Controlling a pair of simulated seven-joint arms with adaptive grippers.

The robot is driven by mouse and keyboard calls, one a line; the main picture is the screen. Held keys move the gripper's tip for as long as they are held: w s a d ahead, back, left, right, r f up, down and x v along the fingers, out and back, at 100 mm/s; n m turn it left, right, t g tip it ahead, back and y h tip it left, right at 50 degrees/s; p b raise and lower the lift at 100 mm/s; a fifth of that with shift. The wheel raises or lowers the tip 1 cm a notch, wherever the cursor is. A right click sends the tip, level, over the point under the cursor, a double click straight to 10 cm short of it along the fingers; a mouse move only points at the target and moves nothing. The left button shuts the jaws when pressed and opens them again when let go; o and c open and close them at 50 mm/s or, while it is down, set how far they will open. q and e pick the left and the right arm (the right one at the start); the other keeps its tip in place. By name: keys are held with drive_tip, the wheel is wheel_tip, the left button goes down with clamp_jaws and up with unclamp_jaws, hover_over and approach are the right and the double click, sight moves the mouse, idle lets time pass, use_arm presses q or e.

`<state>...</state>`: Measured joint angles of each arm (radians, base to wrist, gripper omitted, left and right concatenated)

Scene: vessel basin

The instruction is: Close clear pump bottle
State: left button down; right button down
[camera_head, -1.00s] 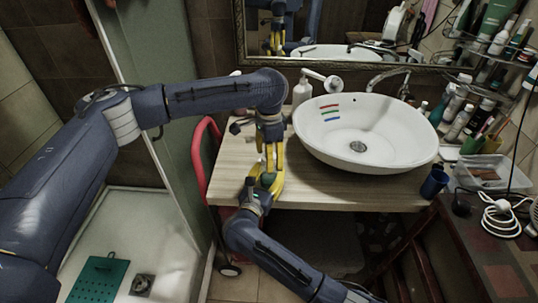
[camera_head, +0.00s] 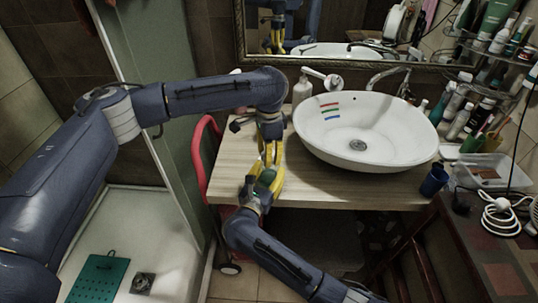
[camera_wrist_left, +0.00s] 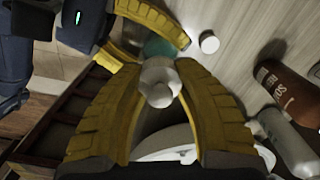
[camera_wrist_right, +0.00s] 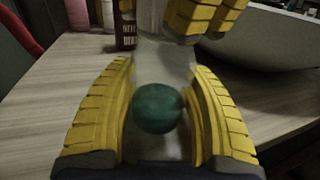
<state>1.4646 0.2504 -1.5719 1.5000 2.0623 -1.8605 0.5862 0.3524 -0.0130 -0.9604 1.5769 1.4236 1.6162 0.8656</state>
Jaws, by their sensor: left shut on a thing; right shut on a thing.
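The clear pump bottle is between my two grippers over the counter's front left. In the right wrist view its see-through body (camera_wrist_right: 163,62) lies between my right fingers, with a round dark green part (camera_wrist_right: 158,108) facing that camera. My right gripper (camera_head: 267,180) is shut on the body. My left gripper (camera_head: 271,153) comes from above, close to the right one, shut on a pale translucent pump top (camera_wrist_left: 158,82) in the left wrist view. Teal of the bottle (camera_wrist_left: 160,47) shows just beyond this top. Whether top and body touch is not clear.
A white basin (camera_head: 320,150) stands right of the grippers on the wooden counter (camera_head: 350,190). A white soap bottle (camera_head: 302,90) stands behind. A brown bottle (camera_wrist_left: 285,92) shows in the left wrist view. A blue cup (camera_head: 433,180) is at the right. The counter's front left is mostly clear.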

use_arm(q)
drive_tip(key=m, duration=0.5)
drive_tip(key=shift+m, duration=0.3)
drive_tip(key=c, duration=0.9)
unclamp_jaws()
drive_tip(key=shift+c, duration=0.2)
wheel_tip(320, 180, up, 12)
use_arm(e)
drive_tip(key=shift+c, duration=2.3)
unclamp_jaws()
drive_tip(key=shift+s, duration=0.1)
drive_tip(key=v, duration=1.1)
drive_tip(key=shift+s+a, duration=0.15)
drive_tip(key=shift+s, duration=0.25)
